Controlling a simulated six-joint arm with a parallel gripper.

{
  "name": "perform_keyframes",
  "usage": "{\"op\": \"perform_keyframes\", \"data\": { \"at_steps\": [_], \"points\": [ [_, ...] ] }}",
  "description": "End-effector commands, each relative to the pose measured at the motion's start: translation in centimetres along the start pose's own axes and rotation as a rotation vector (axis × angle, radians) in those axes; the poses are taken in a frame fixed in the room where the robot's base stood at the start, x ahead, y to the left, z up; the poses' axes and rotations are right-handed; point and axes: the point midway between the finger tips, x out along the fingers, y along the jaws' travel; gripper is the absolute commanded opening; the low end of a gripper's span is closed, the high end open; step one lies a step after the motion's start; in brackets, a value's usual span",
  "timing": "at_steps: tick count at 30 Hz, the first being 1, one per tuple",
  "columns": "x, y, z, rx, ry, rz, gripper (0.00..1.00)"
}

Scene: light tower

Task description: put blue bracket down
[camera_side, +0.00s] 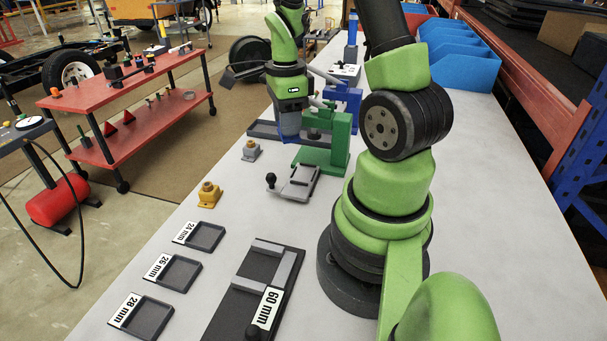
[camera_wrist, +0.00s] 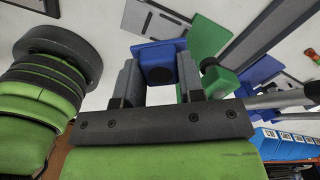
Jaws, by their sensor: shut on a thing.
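In the side view my gripper (camera_side: 290,122) hangs over the far part of the bench, at the left of a green press-like device (camera_side: 322,152).
A blue device (camera_side: 347,98) stands behind the green one. A grey part (camera_side: 251,151), a yellow part (camera_side: 208,194) and a grey plate with a black knob (camera_side: 295,183) sit nearer. Labelled trays (camera_side: 172,272) and a black 60 mm fixture (camera_side: 228,313) lie in front.

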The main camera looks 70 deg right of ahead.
Motion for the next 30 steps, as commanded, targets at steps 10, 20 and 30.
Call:
{"op": "perform_keyframes", "data": {
  "at_steps": [10, 20, 30],
  "points": [
    [0.7, -0.3, -3.2, 0.467, 0.000, 0.001, 0.00],
    [0.8, -0.2, -3.2, 0.476, 0.000, 0.002, 0.00],
    [6.0, -0.1, -3.2, 0.474, 0.001, 0.006, 0.00]
  ]
}}
